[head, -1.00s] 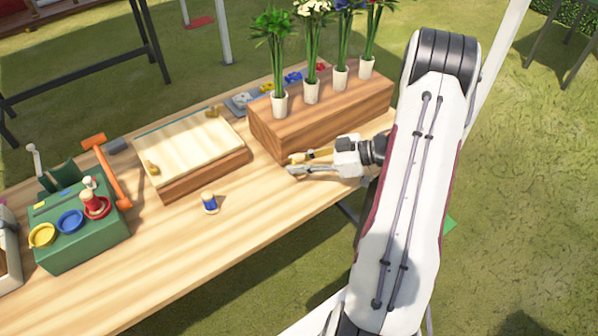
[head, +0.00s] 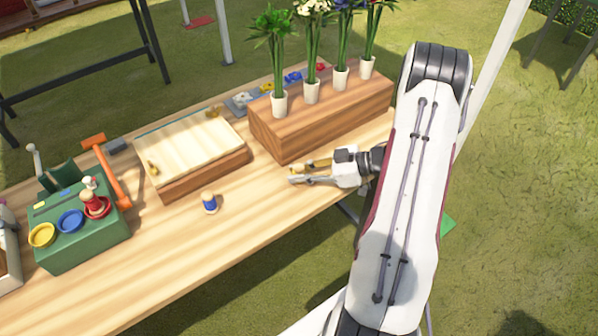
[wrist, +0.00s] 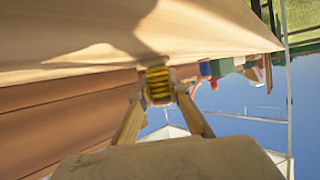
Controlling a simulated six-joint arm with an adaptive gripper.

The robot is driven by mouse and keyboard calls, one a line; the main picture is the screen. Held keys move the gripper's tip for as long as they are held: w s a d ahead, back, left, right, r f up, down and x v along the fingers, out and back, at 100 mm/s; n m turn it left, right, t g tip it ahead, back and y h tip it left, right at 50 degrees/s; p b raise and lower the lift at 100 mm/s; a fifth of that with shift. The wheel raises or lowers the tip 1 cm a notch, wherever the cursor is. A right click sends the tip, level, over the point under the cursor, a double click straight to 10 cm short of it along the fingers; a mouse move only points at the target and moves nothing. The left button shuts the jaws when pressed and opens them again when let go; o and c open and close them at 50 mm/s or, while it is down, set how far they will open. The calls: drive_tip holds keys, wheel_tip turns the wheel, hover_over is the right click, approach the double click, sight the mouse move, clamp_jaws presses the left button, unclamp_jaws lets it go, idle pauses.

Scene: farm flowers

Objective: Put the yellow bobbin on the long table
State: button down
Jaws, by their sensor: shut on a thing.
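My gripper (head: 294,174) is low over the long table (head: 255,207), in front of the wooden block that bears the vases. In the wrist view its two fingertips (wrist: 158,92) are shut on the yellow bobbin (wrist: 157,82), a spool with yellow thread and pale wooden ends. The bobbin is very close to the wooden tabletop (wrist: 90,35); I cannot tell whether it touches. In the head view the bobbin is small and hard to tell from the fingers.
A blue bobbin (head: 209,203) stands on the table to the left. A green stand (head: 85,243) holds yellow, blue and red dishes, with a red bobbin (head: 91,200). A wooden block (head: 285,142) carries several flower vases. A light board (head: 190,150) lies behind. Table around my gripper is clear.

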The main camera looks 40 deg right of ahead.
drive_tip(key=c, duration=1.9)
unclamp_jaws()
drive_tip(key=shift+r, duration=0.15)
drive_tip(key=v, duration=1.2)
